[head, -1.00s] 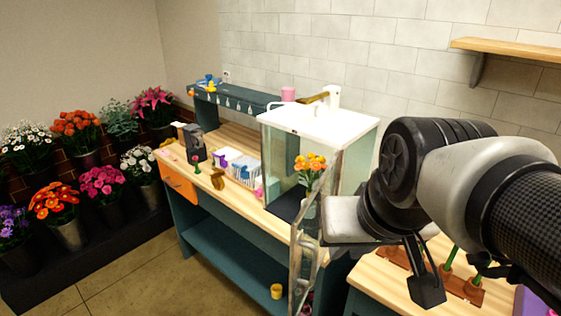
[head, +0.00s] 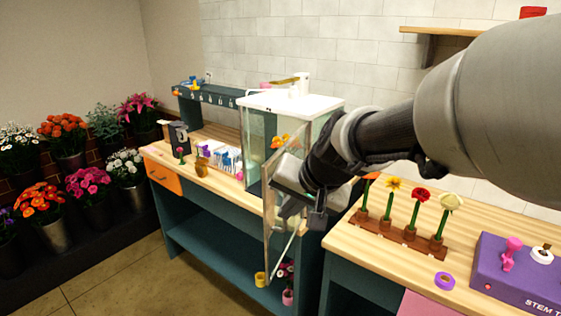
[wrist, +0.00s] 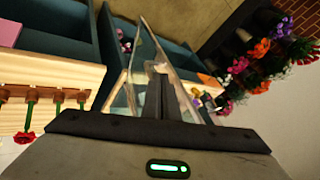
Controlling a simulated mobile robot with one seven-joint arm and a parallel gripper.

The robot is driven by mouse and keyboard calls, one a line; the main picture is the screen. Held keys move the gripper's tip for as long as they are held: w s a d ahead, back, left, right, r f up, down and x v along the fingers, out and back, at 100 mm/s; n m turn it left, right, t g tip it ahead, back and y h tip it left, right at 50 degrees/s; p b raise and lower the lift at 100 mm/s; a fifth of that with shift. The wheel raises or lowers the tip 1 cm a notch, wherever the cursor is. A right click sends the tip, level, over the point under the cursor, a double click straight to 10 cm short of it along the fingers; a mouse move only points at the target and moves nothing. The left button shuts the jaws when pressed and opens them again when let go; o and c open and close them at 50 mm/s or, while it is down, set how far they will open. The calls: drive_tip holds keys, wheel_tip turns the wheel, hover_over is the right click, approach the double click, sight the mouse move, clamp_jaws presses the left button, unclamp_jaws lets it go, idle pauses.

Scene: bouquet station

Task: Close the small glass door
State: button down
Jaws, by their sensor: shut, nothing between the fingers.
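The small glass door (head: 276,235) hangs open from the front of the white-topped glass case (head: 290,103), swung out past the bench's front edge. It stands upright and see-through, with a pale frame. My gripper (head: 285,208) is shut and empty, right at the door, its fingers overlapping the pane in the head view. Whether they touch the glass is unclear. In the wrist view the shut fingers (wrist: 158,95) point at the door (wrist: 178,75).
A wooden bench (head: 335,238) at right holds a rack of single flowers (head: 410,236) and a purple box (head: 520,270). Flower buckets (head: 92,207) stand at left. The floor (head: 190,280) before the bench is clear.

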approach(270, 227)
drive_tip(key=x, duration=0.4)
drive_tip(key=shift+w+f, duration=0.1)
drive_tip(key=shift+f, duration=0.1)
idle(0.3)
